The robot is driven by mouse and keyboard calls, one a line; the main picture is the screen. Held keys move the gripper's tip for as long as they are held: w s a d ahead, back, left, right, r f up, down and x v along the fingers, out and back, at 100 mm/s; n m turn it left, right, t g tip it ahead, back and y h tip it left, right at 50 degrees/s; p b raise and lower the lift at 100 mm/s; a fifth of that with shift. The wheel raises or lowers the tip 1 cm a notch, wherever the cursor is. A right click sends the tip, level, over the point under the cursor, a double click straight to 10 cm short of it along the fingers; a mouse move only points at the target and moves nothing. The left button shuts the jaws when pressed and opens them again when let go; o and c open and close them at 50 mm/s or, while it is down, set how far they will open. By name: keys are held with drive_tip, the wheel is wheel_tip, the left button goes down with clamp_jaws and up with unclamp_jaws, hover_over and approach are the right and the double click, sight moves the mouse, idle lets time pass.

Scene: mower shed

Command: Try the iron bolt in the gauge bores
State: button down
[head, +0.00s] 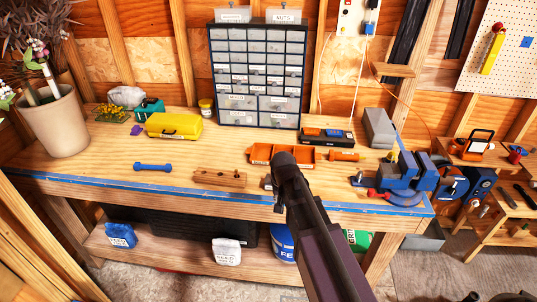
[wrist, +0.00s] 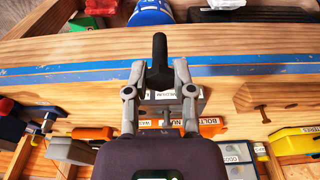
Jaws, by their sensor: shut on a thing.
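My gripper (wrist: 160,75) is shut on a dark, nearly black iron bolt (wrist: 159,48), held between the fingertips in the wrist view. In the head view my gripper (head: 283,170) is over the front part of the bench, and my arm hides most of what lies below it. A grey block (wrist: 190,105) with white labels, one seeming to read "MEDIUM", lies under and behind the fingers and may be the gauge. Only a small edge of it shows in the head view (head: 267,183). Its bores are not visible, and I cannot tell whether the bolt touches it.
An orange tray (head: 260,153) lies behind my gripper. A wooden block (head: 220,177) with small holes lies left of it, and a blue dumbbell-shaped piece (head: 153,167) further left. A blue vise (head: 405,172) stands at the right. Bare bench lies between these.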

drive_tip(key=shift+a, duration=0.1)
drive_tip(key=shift+w+a+r+p, duration=0.15)
drive_tip(key=shift+w+r+p, duration=0.15)
drive_tip(key=shift+w, duration=0.1)
drive_tip(key=w+a+r+p, duration=0.2)
drive_tip(key=w+r+p, duration=0.1)
drive_tip(key=w, duration=0.4)
drive_tip(key=w+a+r+p, duration=0.2)
drive_tip(key=w+r+p, duration=0.2)
drive_tip(key=w, duration=0.3)
drive_tip(key=shift+w+r, duration=0.25)
drive_tip(key=shift+f+b, duration=2.6)
drive_tip(key=shift+f, duration=0.25)
drive_tip(key=shift+f, duration=0.25)
idle(0.3)
drive_tip(key=shift+d+r, duration=0.1)
drive_tip(key=shift+r, duration=0.2)
idle(2.2)
